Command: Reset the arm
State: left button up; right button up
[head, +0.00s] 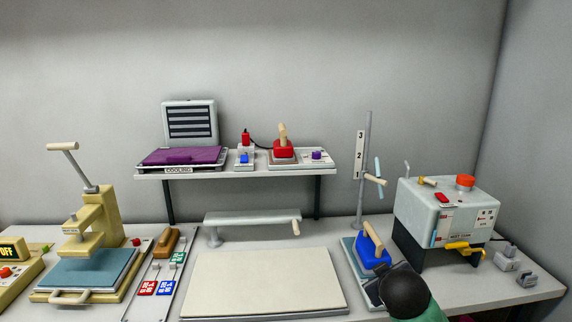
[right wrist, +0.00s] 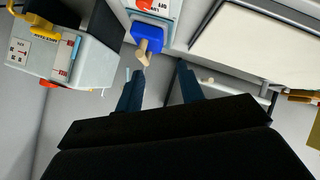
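My right arm (head: 408,292) shows at the bottom of the head view as a black rounded part with green below it. It covers part of the stand under the blue iron (head: 372,246). My right gripper (right wrist: 158,72) has two blue fingers set apart, with nothing held between them. Beyond the fingers, in the right wrist view, are the blue iron (right wrist: 147,33) and its wooden handle (right wrist: 142,52), apart from the fingers as far as I can tell. My left arm and left gripper are out of view.
A cream pad (head: 265,283) fills the middle of the bench. A heat press (head: 95,220) stands left and a grey boiler box (head: 440,218) right. A shelf (head: 225,171) at the back holds a purple folded item (head: 180,156) and a red iron (head: 283,149). A thin pole (head: 363,170) stands behind the blue iron.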

jog(key=s+a+f+m+g+y, duration=0.1)
jog(key=s+a+f+g, duration=0.2)
jog(key=s+f, duration=0.7)
jog(key=s+a+f+m+g+y, duration=0.1)
jog(key=s+a+f+g, duration=0.2)
jog(key=s+f, duration=0.7)
jog(key=s+a+f+g+y, duration=0.1)
jog(key=s+a+f+g, duration=0.1)
jog(key=s+f, duration=0.9)
jog(key=s+a, duration=0.1)
jog(key=s, duration=0.4)
jog(key=shift+a+m+g+y, duration=0.3)
jog(key=shift+a+m+g, duration=0.1)
